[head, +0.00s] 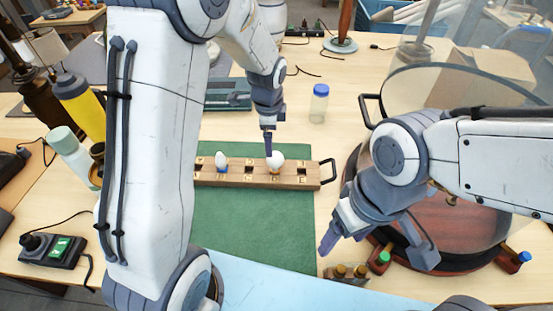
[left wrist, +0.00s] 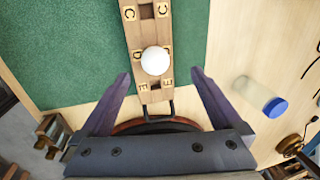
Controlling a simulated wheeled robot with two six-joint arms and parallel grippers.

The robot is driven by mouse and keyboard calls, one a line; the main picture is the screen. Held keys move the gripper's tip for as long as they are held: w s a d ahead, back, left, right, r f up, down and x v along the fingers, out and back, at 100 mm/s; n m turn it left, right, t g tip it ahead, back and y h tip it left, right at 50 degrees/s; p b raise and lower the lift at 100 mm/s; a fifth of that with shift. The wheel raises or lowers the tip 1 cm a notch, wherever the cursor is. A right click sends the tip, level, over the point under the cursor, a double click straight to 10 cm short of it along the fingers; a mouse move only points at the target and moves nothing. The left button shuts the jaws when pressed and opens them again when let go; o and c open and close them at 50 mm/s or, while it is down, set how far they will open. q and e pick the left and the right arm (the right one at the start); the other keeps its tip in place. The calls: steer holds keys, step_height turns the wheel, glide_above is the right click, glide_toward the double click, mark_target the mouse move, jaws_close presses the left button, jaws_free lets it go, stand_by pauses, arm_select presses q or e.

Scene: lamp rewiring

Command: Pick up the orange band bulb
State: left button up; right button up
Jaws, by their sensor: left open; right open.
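A white bulb (head: 275,159) stands upright in the right part of a wooden rack (head: 310,174); a small orange-brown patch shows at its base. From above in the left wrist view it is a white globe (left wrist: 155,60), its band hidden. A second white bulb (head: 221,159) with a blue band stands farther left in the rack. My left gripper (head: 268,148) points down just above the first bulb; in the left wrist view its open fingers (left wrist: 161,77) lie either side of the rack, apart from the bulb. My right gripper (head: 376,250) is open and empty over the table's right front.
The rack lies on a green mat (head: 250,230). A round dark red case (head: 455,240) with a raised clear lid is at right. A blue-capped jar (head: 319,103) stands behind the rack. Bottles (head: 80,105) crowd the left. Small sockets (head: 345,271) sit near the front edge.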

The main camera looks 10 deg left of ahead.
mark_target(274, 155)
arm_select(q)
steer(key=f, duration=0.4)
steer(key=shift+w+f+p, duration=0.1)
steer(key=shift+w+p, duration=0.2)
steer(key=f, duration=0.3)
steer(key=f+p, duration=0.1)
steer(key=shift+d+f, duration=0.15)
steer(key=shift+d, duration=0.2)
steer(key=shift+w+f, duration=0.15)
steer(key=shift+f, duration=0.3)
steer(key=c, duration=1.4)
